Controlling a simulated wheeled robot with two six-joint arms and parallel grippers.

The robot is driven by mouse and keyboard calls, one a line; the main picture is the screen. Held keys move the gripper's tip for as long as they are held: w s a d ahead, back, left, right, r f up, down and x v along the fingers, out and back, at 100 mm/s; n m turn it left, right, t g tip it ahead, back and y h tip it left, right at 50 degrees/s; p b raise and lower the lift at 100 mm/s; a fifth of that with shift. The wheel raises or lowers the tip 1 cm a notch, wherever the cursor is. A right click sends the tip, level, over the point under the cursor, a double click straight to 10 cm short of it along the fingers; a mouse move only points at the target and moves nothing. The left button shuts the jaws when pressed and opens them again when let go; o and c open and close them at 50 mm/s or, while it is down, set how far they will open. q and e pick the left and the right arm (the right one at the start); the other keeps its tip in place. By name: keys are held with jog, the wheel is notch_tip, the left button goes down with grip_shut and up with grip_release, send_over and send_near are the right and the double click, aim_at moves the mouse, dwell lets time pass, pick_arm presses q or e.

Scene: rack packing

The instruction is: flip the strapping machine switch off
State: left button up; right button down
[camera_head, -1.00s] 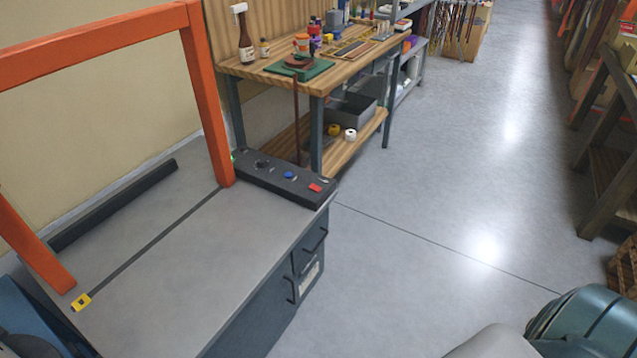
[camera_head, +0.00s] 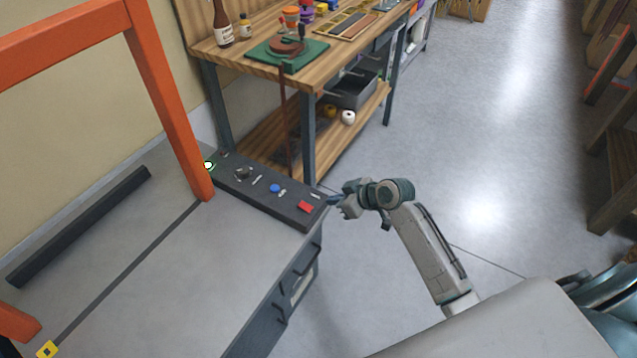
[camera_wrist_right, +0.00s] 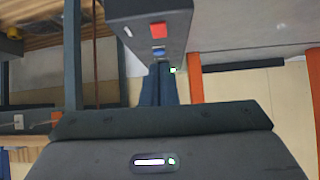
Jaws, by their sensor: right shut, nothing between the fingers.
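The strapping machine has a grey top (camera_head: 200,265), an orange arch (camera_head: 165,95) and a black control panel (camera_head: 262,197) along its right side. The panel carries a red switch (camera_head: 305,207), a blue button (camera_head: 275,188) and a dark knob (camera_head: 243,173). A green light (camera_head: 208,165) glows at the panel's far end. My right gripper (camera_head: 333,200) is shut and empty, just off the panel's near right end, close to the red switch. In the right wrist view, the shut fingers (camera_wrist_right: 158,84) point toward the panel, with the red switch (camera_wrist_right: 158,30) above their tips. My left gripper is out of view.
A wooden workbench (camera_head: 240,50) with bottles, tools and a green mat (camera_head: 288,56) stands behind the machine. A shelf (camera_head: 610,140) stands at the right. The grey floor between them is clear. Drawer handles (camera_head: 285,300) stick out from the cabinet below the panel.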

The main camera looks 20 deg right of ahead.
aim_at(309, 208)
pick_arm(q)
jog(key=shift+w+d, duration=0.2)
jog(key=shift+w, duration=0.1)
pick_arm(e)
jog(key=r, duration=0.3)
jog(key=shift+w+n, duration=0.3)
jog(key=shift+w, duration=0.05)
